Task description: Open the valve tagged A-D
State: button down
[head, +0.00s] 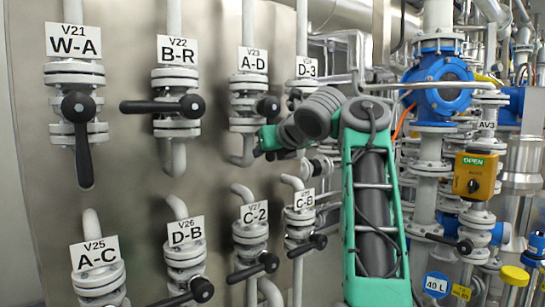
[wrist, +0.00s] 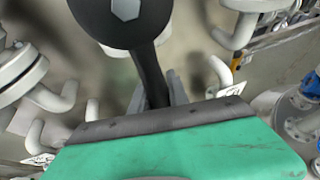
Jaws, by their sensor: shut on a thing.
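The valve tagged A-D (head: 247,107) is in the upper row in the head view, under its white V23 tag (head: 254,60). Its round black hub (head: 268,107) faces out, but most of its lever is hidden in the head view by my gripper (head: 266,142). In the wrist view, the large black hub (wrist: 120,18) is at the top, and the black lever (wrist: 150,72) runs from it down between my fingers (wrist: 160,95). My gripper is shut on this lever. The fingertips are partly hidden behind the green gripper body.
V22 B-R (head: 178,105) is to the left with its lever level, and V21 W-A (head: 76,105) has its lever hanging down. D-3 (head: 306,68) is close on the right, partly behind my arm.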

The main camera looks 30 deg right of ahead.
dwell(0.3)
jog(key=c, duration=1.3)
grip_release()
jog(key=p+v, duration=0.1)
jog(key=v, duration=0.6)
jog(key=shift+s+d+r, duration=0.1)
jog(key=shift+s+r, duration=0.1)
jog(key=shift+s, duration=0.1)
jog(key=shift+s, duration=0.1)
